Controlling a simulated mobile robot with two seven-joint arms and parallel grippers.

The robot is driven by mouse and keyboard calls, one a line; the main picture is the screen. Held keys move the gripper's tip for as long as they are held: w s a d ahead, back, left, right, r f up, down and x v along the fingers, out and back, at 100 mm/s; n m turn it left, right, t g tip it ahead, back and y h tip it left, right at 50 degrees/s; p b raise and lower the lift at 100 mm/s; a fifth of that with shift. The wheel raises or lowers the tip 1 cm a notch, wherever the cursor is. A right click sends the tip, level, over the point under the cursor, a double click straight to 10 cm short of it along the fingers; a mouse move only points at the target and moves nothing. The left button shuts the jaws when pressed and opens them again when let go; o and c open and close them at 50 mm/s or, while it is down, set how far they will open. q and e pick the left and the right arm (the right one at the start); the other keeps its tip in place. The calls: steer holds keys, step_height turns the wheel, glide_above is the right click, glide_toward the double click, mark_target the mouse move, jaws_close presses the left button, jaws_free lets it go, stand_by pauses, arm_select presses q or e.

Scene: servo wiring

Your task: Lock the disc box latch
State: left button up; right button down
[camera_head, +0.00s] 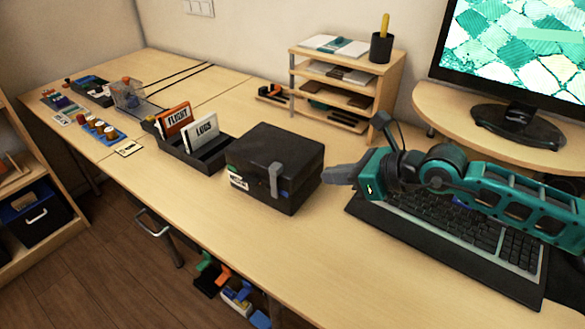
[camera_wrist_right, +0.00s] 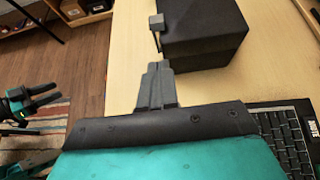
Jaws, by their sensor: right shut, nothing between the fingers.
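The black disc box (camera_head: 262,150) stands on the desk with its lid down; it also shows in the right wrist view (camera_wrist_right: 205,25). Its grey latch (camera_head: 275,180) is on the front face, running down from the lid edge. In the right wrist view the latch (camera_wrist_right: 156,22) sticks out from the box's left side; whether it is engaged cannot be told. My right gripper (camera_head: 330,175) is shut and empty, just right of the box, its fingertips (camera_wrist_right: 158,68) apart from the latch. My left gripper (camera_wrist_right: 40,98) shows small at the left of the right wrist view, away from the box.
A black holder (camera_head: 185,155) with labelled cards stands left of the box. A keyboard (camera_head: 460,230) lies under my right arm. A wooden shelf (camera_head: 340,85) and a monitor (camera_head: 515,60) stand behind. The desk in front of the box is clear.

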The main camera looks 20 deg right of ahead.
glide_toward(276, 166)
steer(key=f, duration=0.1)
steer(key=w+a+f, duration=0.2)
steer(key=shift+w+f, duration=0.25)
steer(key=shift+f, duration=0.15)
steer(key=shift+w+a, duration=0.35)
steer(key=shift+w, duration=0.2)
steer(key=shift+a, duration=0.1)
steer(key=shift+w+a+f+b, duration=0.1)
steer(key=shift+w+a+b, duration=0.2)
steer(key=shift+w+a, duration=0.7)
steer(key=shift+d, duration=0.2)
